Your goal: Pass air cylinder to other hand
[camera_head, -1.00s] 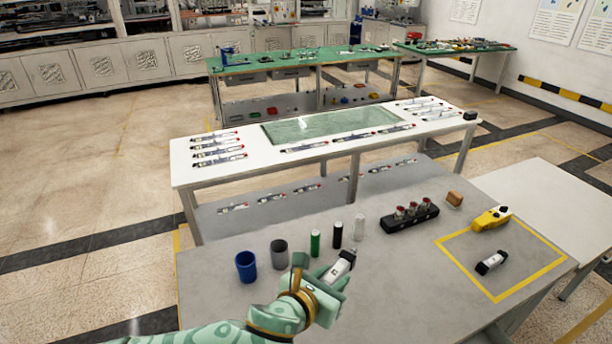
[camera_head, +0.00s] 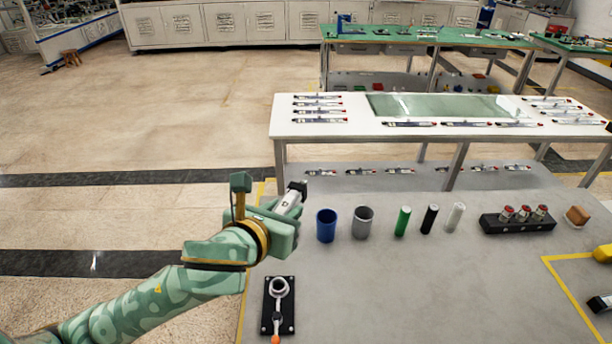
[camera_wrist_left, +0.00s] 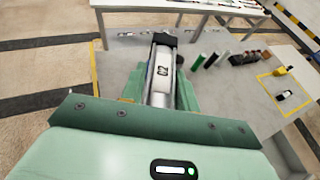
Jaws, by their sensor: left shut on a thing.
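The air cylinder (camera_head: 288,201) is a short silver-white body with a black end. My left gripper (camera_head: 280,212) is shut on it and holds it above the left edge of the grey table (camera_head: 400,290). In the left wrist view the air cylinder (camera_wrist_left: 161,72) shows a dark "02" marking and its black cap points away from the wrist. The gripper's fingers hide part of its sides. A similar black-and-white cylinder (camera_head: 600,304) lies inside the yellow-taped area at the right edge. My right gripper is not in view.
A blue cup (camera_head: 326,226), a grey cup (camera_head: 362,222) and green, black and clear cylinders stand in a row. A black lever device (camera_head: 278,306) lies at the near left. A black block with red-topped parts (camera_head: 517,221) stands right. The table's middle front is clear.

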